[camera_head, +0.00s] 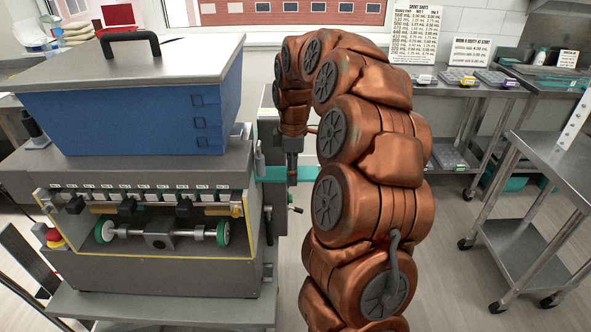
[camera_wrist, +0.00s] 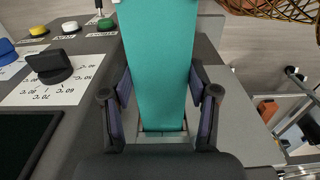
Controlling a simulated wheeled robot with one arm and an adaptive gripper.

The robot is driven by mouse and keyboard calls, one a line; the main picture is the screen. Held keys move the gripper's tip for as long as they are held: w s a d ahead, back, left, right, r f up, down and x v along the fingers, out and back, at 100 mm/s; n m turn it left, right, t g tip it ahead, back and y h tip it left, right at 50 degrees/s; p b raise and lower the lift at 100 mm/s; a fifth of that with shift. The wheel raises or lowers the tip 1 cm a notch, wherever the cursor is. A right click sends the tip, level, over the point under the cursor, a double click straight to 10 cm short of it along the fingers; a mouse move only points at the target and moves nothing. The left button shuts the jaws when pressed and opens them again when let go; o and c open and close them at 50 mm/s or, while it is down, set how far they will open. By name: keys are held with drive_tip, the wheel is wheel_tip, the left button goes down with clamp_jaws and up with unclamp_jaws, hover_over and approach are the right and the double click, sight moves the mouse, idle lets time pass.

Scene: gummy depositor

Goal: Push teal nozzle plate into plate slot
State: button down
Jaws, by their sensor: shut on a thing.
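The teal nozzle plate (camera_head: 274,173) is a long flat strip at the right side of the depositor (camera_head: 150,265). It passes through my gripper (camera_head: 292,180) and sticks out to the right. In the wrist view the plate (camera_wrist: 158,60) runs from the top edge down between the two fingers of my gripper (camera_wrist: 160,88), which is shut on its sides. The plate's lower end there meets a grey metal piece (camera_wrist: 165,138). The plate slot cannot be made out clearly; the plate's left end in the head view reaches the depositor's side.
A black dial (camera_wrist: 50,66) and yellow and white buttons sit on the control panel left of the plate. A blue hopper (camera_head: 150,115) tops the depositor. A steel cart (camera_head: 545,165) stands at right, and a back counter (camera_head: 450,95) holds small trays. Floor between is clear.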

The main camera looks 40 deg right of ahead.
sight(274, 172)
drive_tip(key=shift+w+a, duration=0.15)
drive_tip(key=shift+a, duration=0.05)
drive_tip(key=shift+w+a, duration=0.45)
drive_tip(key=shift+a, duration=0.15)
drive_tip(key=shift+w+a, duration=0.4)
drive_tip(key=shift+a, duration=0.1)
drive_tip(key=shift+w+a, duration=0.4)
drive_tip(key=shift+a, duration=0.2)
drive_tip(key=shift+w+a, duration=0.1)
drive_tip(key=shift+f, duration=0.15)
idle(0.9)
idle(0.5)
